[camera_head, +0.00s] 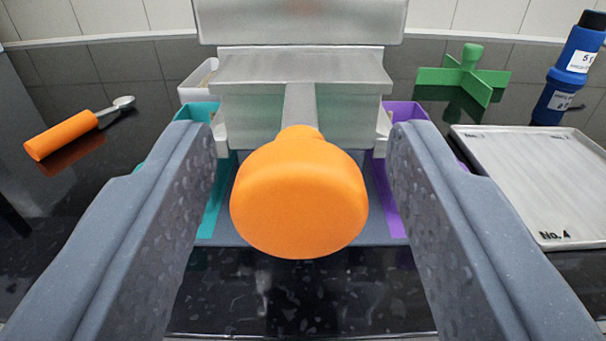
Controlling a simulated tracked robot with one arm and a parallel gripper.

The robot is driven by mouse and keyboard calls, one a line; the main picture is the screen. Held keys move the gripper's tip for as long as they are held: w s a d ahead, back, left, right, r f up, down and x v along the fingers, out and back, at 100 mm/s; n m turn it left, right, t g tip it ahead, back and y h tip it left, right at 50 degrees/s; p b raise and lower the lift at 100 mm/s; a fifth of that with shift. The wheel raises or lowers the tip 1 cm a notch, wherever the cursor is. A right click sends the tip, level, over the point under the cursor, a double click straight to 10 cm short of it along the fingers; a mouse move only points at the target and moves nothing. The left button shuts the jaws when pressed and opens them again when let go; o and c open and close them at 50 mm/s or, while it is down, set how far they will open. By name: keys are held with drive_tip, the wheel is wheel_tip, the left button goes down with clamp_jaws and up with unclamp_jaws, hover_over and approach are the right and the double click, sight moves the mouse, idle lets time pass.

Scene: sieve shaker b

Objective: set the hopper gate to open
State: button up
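A large orange knob (299,197) fills the middle of the view, on the end of a flat grey bar (300,104). The bar runs back to a pale translucent hopper-like housing (258,103). The knob hides the near part of the bar and some of the housing's lower front. My gripper (304,160) is open, with one grey finger on each side of the knob. Gaps show between the knob and both fingers, so neither visibly touches it. I cannot tell the gate's setting from this view.
A teal tray (213,200) and a purple tray (388,200) sit below the housing. An orange-handled scoop (62,135) lies left. A green cross-shaped piece (466,72), a blue bottle (572,68) and a grey tray marked No. 4 (535,175) stand right. Dark countertop is clear in front.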

drive_tip(key=shift+s, duration=0.1)
drive_tip(key=s+b, duration=0.5)
drive_tip(key=s, duration=0.8)
drive_tip(key=shift+s, duration=0.3)
idle(0.4)
drive_tip(key=s+r+g+p, duration=0.1)
drive_tip(key=s+r+p, duration=0.2)
drive_tip(key=r, duration=0.9)
drive_tip(key=s+r+p, duration=0.3)
drive_tip(key=r+p, duration=0.1)
drive_tip(key=r, duration=0.8)
drive_tip(key=s+r+g+p, duration=0.1)
drive_tip(key=s+r+p, duration=0.2)
drive_tip(key=r, duration=0.9)
drive_tip(key=shift+s+r+g, duration=0.2)
drive_tip(key=shift+s+g, duration=0.05)
drive_tip(key=shift+g, duration=0.05)
